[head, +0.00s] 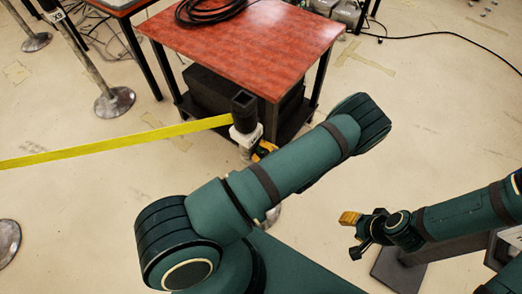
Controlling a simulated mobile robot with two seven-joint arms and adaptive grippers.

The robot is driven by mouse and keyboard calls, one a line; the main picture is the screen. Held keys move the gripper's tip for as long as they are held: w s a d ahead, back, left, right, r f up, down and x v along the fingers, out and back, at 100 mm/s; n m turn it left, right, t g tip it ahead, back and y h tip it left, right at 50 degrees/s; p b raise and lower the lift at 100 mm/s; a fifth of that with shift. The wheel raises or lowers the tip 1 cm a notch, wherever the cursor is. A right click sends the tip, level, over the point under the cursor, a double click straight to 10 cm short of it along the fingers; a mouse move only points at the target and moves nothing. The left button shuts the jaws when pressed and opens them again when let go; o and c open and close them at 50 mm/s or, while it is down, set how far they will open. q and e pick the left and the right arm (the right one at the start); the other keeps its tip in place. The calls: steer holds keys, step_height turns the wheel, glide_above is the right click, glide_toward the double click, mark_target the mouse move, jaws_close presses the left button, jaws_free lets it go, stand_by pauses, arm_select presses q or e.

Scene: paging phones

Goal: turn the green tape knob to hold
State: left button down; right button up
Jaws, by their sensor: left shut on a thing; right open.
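A tape post with a square black top (243,105) and a pale head (247,138) stands in front of the red table. A yellow tape (120,145) runs from its head to the left edge of the view. My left gripper (264,150), with yellow fingertips, is at the right side of the post's head, shut on a small part there. My green forearm covers much of that spot, and the knob itself is not clearly visible. My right gripper (353,234) is open and empty over the floor at the right, away from the post.
The red table (250,45) holds a black coiled cable (210,10), with a dark box (212,90) beneath. Other posts with round metal bases (115,102) stand at the left. Cables lie on the floor at upper right. The floor at right is mostly clear.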

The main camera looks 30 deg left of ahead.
arm_select(q)
steer(key=shift+m+g, duration=0.8)
steer(key=shift+m, duration=0.4)
steer(key=shift+f+m+g+b, duration=0.1)
steer(key=shift+m+g+b, duration=0.4)
steer(key=shift+m+g, duration=0.55)
steer(key=m+g+b, duration=0.1)
steer(key=m, duration=0.2)
steer(key=shift+g, duration=0.25)
steer(key=shift+m+g+y+b, duration=0.4)
steer(key=shift+m+g+b, duration=0.55)
steer(key=shift+m, duration=0.6)
steer(key=c, duration=0.7)
jaws_free()
steer(key=shift+a, duration=0.1)
steer(key=shift+c, duration=0.2)
